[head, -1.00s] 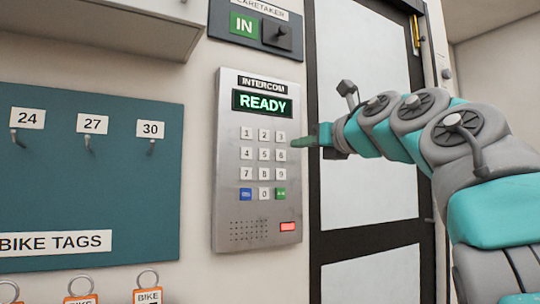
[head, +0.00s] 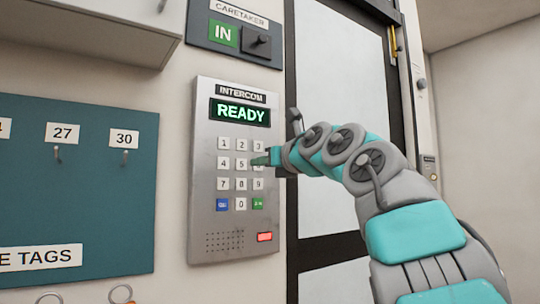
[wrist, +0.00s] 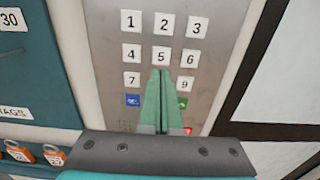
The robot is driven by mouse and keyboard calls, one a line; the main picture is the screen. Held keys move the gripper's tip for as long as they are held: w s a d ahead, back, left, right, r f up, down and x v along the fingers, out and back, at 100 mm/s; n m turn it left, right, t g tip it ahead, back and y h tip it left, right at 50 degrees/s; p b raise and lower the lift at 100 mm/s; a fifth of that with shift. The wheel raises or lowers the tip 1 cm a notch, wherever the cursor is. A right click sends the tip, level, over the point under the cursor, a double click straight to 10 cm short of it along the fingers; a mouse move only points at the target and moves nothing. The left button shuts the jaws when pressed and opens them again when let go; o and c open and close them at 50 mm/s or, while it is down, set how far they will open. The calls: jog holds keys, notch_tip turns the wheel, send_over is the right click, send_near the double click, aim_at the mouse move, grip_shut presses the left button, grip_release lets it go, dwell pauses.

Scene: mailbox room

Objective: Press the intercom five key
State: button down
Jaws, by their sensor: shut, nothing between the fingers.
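The intercom (head: 234,170) is a grey metal panel on the wall with a lit display reading READY. Its white number keys stand in rows. The five key (head: 241,163) is in the middle of the second row, and it also shows in the wrist view (wrist: 161,57). My gripper (head: 258,161) is shut and empty, its green fingers pointing at the keypad from the right. In the wrist view the fingertips (wrist: 160,72) lie just below the five key and cover the eight key. I cannot tell whether they touch the panel.
A caretaker panel (head: 235,35) with an IN sign and a dark knob is above the intercom. A teal bike tag board (head: 75,190) with hooks is at the left. A dark-framed door (head: 340,80) stands behind my arm at the right.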

aim_at(240, 164)
jog(key=p+x, duration=0.2)
jog(key=x, duration=0.2)
jog(key=shift+w+a+r, duration=0.2)
jog(key=shift+w+a, duration=0.1)
jog(key=shift+x, duration=0.8)
jog(key=shift+s+f, duration=0.1)
jog(key=shift+f, duration=0.05)
